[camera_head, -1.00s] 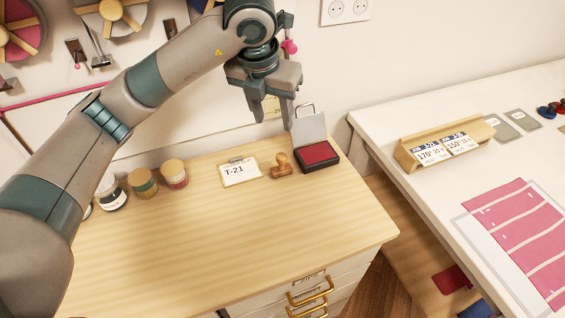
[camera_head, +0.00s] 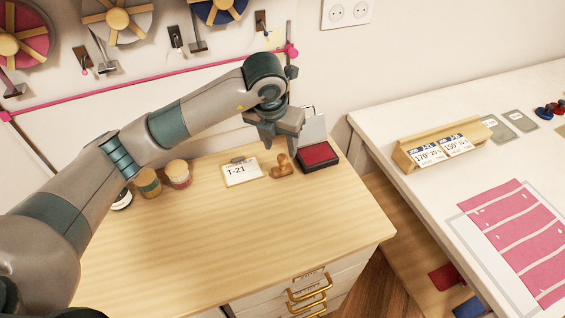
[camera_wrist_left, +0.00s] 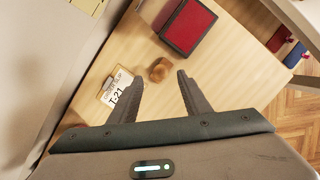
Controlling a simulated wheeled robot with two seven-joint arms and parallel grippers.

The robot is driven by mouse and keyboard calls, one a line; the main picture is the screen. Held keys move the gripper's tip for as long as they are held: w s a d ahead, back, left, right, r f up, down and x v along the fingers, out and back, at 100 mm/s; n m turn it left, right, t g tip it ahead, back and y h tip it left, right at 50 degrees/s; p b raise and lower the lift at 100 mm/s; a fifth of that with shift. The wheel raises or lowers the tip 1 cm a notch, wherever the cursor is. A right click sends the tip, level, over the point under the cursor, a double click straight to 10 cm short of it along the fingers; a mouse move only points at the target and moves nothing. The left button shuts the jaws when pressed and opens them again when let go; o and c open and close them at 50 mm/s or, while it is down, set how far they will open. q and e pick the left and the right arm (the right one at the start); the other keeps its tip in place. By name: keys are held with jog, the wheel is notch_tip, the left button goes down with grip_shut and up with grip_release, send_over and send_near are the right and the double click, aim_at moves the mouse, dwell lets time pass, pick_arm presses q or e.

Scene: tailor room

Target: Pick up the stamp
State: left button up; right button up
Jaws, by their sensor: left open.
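The wooden stamp (camera_head: 283,167) stands on the wooden cabinet top between the T-21 card and the red ink pad. In the left wrist view the stamp (camera_wrist_left: 159,69) lies just beyond the fingertips, near the middle of the gap between them. My left gripper (camera_head: 279,145) is open and empty above the stamp, pointing down; it also shows in the left wrist view (camera_wrist_left: 160,78). My right gripper is not in view.
The T-21 card (camera_head: 241,172) lies to the left. The cabinet top's front (camera_head: 250,235) is clear.

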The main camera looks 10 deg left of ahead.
aim_at(282, 156)
pick_arm(q)
jog(key=shift+x, duration=0.85)
jog(key=shift+w+f+p, duration=0.1)
jog(key=shift+f+p, duration=0.45)
jog(key=shift+p, duration=0.15)
jog(key=p+x, duration=0.1)
jog(key=x, duration=0.2)
jog(key=shift+p, duration=0.3)
jog(key=shift+w+f, duration=0.1)
jog(key=shift+f, duration=0.45)
jog(key=c, duration=1.1)
